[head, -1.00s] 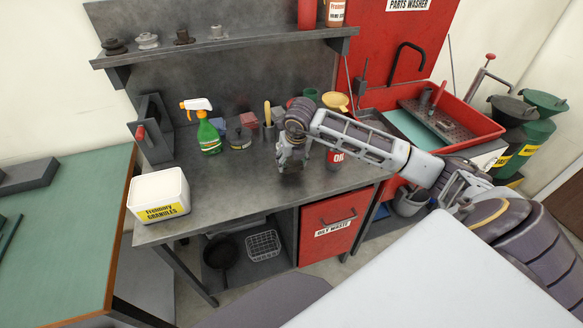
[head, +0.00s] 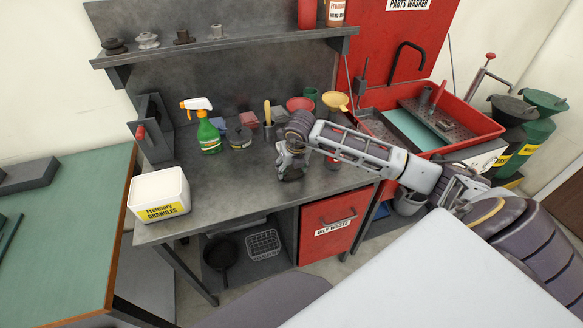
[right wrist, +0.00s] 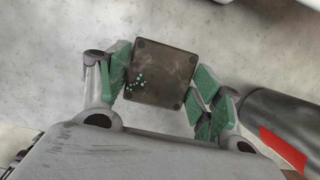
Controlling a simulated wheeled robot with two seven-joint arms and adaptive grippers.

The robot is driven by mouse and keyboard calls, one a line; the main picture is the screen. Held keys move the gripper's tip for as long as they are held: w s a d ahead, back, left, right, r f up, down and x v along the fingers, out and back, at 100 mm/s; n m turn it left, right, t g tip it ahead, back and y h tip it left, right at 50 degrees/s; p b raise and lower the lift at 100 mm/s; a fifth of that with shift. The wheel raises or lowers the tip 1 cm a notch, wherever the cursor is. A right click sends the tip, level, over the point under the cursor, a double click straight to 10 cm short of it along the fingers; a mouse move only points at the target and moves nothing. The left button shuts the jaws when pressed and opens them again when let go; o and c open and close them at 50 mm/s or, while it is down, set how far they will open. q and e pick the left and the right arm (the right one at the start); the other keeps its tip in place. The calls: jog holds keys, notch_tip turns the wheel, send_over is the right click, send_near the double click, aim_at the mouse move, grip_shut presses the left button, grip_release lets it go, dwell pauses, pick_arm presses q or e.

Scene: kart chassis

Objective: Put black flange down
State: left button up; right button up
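A dark square flange (right wrist: 162,72) with a bolt hole at each corner shows in the right wrist view, between the green finger pads of my right gripper (right wrist: 163,85). The pads press on its left and right sides. In the head view my right gripper (head: 290,168) is low over the middle of the grey workbench (head: 235,190), pointing down. The dark flange shows only as a small patch below the fingers. I cannot tell whether it touches the bench top. My left gripper is not in view.
A green spray bottle (head: 208,134), a red bowl (head: 300,103) and several small items stand along the bench's back. A white granules tub (head: 159,194) is at the front left. The bench between tub and gripper is clear. A shelf (head: 225,43) hangs above.

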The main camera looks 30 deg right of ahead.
jog(key=shift+o, duration=1.1)
jog(key=shift+r, duration=0.15)
jog(key=v, duration=1.2)
jog(key=shift+b, duration=0.3)
